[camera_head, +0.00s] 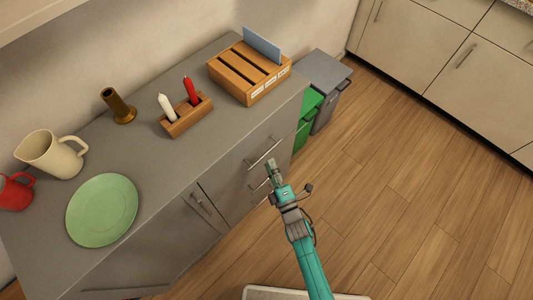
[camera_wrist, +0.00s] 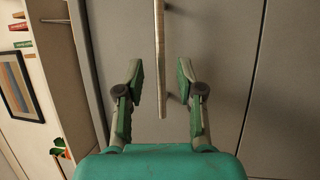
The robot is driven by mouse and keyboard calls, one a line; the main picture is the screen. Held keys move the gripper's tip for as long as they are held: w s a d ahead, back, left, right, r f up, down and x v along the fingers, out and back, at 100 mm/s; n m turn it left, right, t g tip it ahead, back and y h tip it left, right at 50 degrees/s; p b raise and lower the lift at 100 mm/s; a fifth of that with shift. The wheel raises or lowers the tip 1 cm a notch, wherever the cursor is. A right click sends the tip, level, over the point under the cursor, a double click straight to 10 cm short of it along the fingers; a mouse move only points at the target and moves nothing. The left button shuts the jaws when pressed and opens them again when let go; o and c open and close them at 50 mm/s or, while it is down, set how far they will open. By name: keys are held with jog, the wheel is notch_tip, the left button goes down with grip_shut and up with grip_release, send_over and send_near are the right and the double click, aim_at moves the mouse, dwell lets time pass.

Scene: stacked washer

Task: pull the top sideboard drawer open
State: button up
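The grey sideboard (camera_head: 160,240) has its top drawer (camera_head: 245,158) at the right end of its front, and that drawer looks closed. A metal bar handle (camera_head: 264,152) is on the drawer. A second handle (camera_head: 262,183) sits lower, partly behind my gripper (camera_head: 271,168). In the wrist view a bar handle (camera_wrist: 159,55) stands lengthwise in the picture, and its near end lies between the fingers of my gripper (camera_wrist: 161,80). The fingers are open, with a gap on both sides of the bar. I cannot tell for certain which drawer's handle this is.
On the sideboard top stand a wooden organizer box (camera_head: 248,72), a candle holder (camera_head: 187,117), a brass vase (camera_head: 117,105), a cream jug (camera_head: 52,154), a red mug (camera_head: 15,191) and a green plate (camera_head: 102,210). Green (camera_head: 306,118) and grey (camera_head: 325,90) bins stand beside it. The wooden floor (camera_head: 400,190) is clear.

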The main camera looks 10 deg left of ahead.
aim_at(266, 154)
jog(key=shift+x, duration=2.5)
grip_shut()
